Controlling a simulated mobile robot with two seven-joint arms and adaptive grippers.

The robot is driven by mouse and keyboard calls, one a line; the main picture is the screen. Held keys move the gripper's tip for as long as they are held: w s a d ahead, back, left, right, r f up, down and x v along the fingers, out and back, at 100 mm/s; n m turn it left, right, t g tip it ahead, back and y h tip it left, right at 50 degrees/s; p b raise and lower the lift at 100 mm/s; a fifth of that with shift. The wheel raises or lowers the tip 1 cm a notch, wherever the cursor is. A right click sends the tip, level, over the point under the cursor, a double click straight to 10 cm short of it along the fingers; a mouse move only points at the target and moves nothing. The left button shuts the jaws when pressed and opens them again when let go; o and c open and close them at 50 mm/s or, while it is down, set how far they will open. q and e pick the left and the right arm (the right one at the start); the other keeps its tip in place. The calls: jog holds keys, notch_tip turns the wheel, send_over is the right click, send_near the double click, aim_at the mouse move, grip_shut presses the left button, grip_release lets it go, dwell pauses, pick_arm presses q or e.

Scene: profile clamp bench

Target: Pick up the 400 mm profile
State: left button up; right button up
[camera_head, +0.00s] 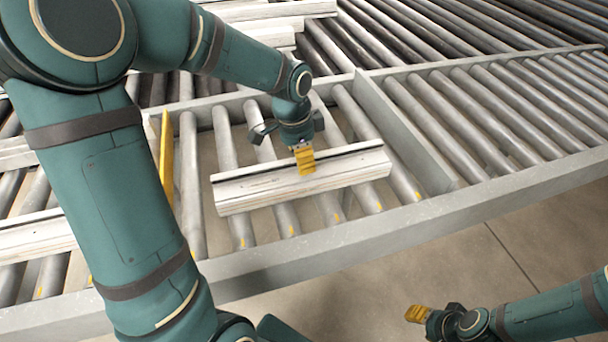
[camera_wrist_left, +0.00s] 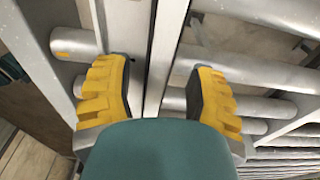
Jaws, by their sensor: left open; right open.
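A pale grey profile (camera_head: 248,190) with a dark slot along its top lies across the rollers in the middle of the head view. No length mark is readable on it. My left gripper (camera_head: 305,161) is over the middle of this profile, pointing down, with yellow fingertips. In the left wrist view the left gripper (camera_wrist_left: 157,92) is open, and the slotted profile (camera_wrist_left: 163,45) runs between its two spread fingers. Neither finger visibly touches it. My right gripper (camera_head: 419,313) is open and empty at the lower right, over the floor, away from the rollers.
More profiles lie on rollers at the top left (camera_head: 270,11) and left edge (camera_head: 30,237). A yellow upright plate (camera_head: 167,160) stands left of the profile. A grey metal divider (camera_head: 405,130) separates the rollers to the right, where empty rollers (camera_head: 500,110) stretch away.

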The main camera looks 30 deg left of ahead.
pick_arm(q)
jog(key=shift+f, duration=0.35)
jog(key=shift+o, duration=0.2)
grip_shut()
jog(key=shift+r, duration=0.1)
